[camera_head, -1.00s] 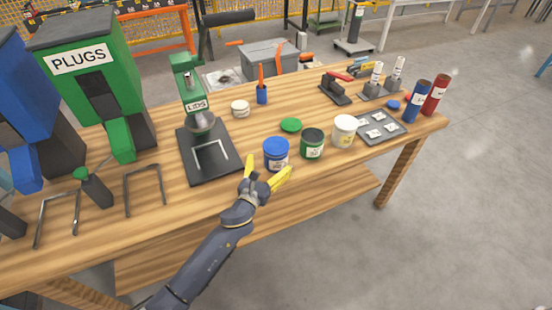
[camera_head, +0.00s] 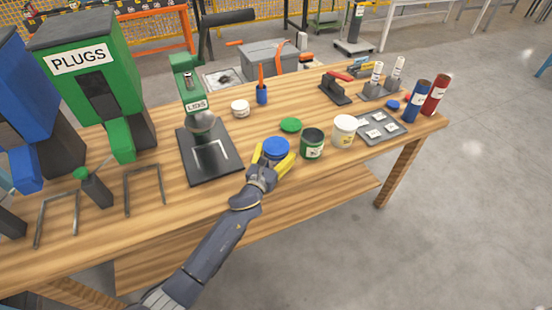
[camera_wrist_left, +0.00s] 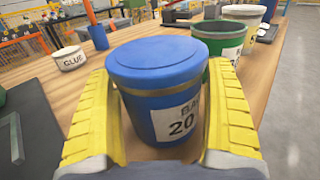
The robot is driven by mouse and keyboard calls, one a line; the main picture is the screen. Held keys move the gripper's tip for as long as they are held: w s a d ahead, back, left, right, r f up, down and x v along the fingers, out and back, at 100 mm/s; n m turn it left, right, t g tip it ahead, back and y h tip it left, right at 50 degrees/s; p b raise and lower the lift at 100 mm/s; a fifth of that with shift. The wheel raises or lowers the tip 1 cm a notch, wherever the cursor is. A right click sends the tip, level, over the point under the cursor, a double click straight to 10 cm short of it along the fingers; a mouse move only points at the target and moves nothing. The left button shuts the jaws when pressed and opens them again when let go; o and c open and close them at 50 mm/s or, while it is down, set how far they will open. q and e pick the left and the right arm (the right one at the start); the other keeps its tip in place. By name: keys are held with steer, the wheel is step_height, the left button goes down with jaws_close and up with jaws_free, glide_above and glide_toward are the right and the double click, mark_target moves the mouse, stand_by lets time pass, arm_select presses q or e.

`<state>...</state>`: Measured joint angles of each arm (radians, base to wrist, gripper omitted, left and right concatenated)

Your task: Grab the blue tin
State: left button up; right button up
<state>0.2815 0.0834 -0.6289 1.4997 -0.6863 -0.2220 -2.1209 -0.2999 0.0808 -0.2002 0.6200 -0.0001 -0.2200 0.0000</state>
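The blue tin (camera_head: 276,149) stands upright with its blue lid on, near the front edge of the wooden bench. My left gripper (camera_head: 273,158) has its yellow fingers on either side of the tin. In the left wrist view, the tin (camera_wrist_left: 160,85), with a white label reading 20, fills the space between the spread fingers (camera_wrist_left: 162,120). The fingers look open around it; whether either one touches it I cannot tell. My right gripper is not in view.
A green tin (camera_head: 312,144) stands close to the right of the blue tin, with a white tin (camera_head: 344,131) beyond it. A green lid (camera_head: 291,125) lies behind. The dark lid-press base (camera_head: 208,165) is to the left. The wooden bench (camera_head: 180,205) is bare in front.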

arm_select(q)
steer(key=c, duration=0.9)
steer(key=shift+r, duration=0.1)
